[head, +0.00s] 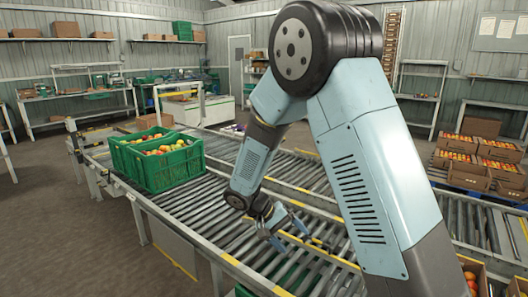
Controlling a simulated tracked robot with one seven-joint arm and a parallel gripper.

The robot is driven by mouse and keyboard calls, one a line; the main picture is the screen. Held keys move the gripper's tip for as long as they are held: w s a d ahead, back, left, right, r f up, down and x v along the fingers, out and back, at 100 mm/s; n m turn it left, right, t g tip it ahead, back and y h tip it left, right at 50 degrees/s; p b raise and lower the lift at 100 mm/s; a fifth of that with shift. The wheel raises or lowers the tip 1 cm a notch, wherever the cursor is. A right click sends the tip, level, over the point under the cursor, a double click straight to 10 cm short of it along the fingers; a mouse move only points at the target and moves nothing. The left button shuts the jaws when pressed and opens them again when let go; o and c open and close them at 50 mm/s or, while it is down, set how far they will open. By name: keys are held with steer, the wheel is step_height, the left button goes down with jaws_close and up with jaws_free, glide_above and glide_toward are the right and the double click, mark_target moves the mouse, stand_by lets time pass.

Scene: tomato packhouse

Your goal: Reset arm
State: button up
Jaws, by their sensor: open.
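My arm reaches in from the lower right and bends down over the roller conveyor (215,207). My gripper (290,243) is open above the rollers, near the middle of the view. Nothing shows between its fingers. I cannot tell its exact height above the rollers.
Green crates (172,172) of tomatoes stand on the conveyor at the left. Cardboard boxes (460,172) of tomatoes are stacked at the right. A green crate (243,291) shows partly at the bottom edge. Rollers between the left crates and my gripper are bare. Open floor (60,220) lies at the left.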

steer(key=s+d+r+y, duration=0.3)
steer(key=d+r, duration=0.3)
steer(key=r, duration=0.3)
steer(key=s+d+r+t+y, duration=0.2)
steer(key=s+d+r, duration=0.3)
steer(key=s+r, duration=0.3)
steer(key=s+d+r+m+t+y, duration=0.1)
steer(key=s+d+r+t+y, duration=0.2)
steer(key=s+d+r, duration=0.2)
steer(key=s+r, duration=0.3)
steer(key=s, duration=0.2)
steer(key=shift+s+t, duration=0.2)
steer(key=shift+t, duration=0.2)
